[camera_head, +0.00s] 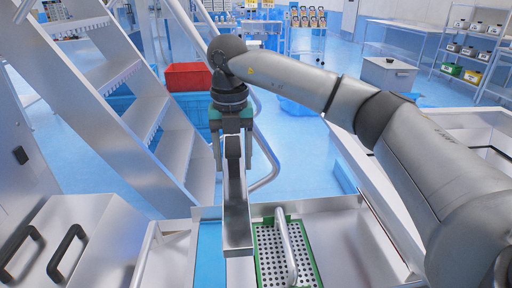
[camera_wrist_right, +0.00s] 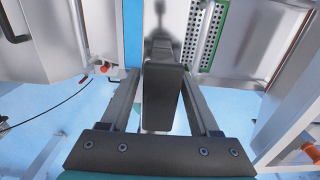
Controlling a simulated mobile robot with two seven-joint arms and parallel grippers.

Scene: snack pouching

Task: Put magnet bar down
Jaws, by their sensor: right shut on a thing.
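The magnet bar (camera_head: 237,215) is a long silver metal bar with a dark upper part. My right gripper (camera_head: 232,172) is shut on that dark upper part, with one finger on each side. The bar hangs down and slants toward the camera, its lower end in front of the metal counter. In the right wrist view the dark bar (camera_wrist_right: 162,100) lies between the two fingers. Whether its lower end touches anything is hard to tell. My left gripper is not in view.
A perforated plate with a green rim (camera_head: 264,265) and a metal handle (camera_head: 286,250) lies right of the bar. A blue strip (camera_head: 209,255) is left of it. Metal steps (camera_head: 165,140) stand at left, a red crate (camera_head: 188,76) behind. The steel surface (camera_head: 345,240) at right is clear.

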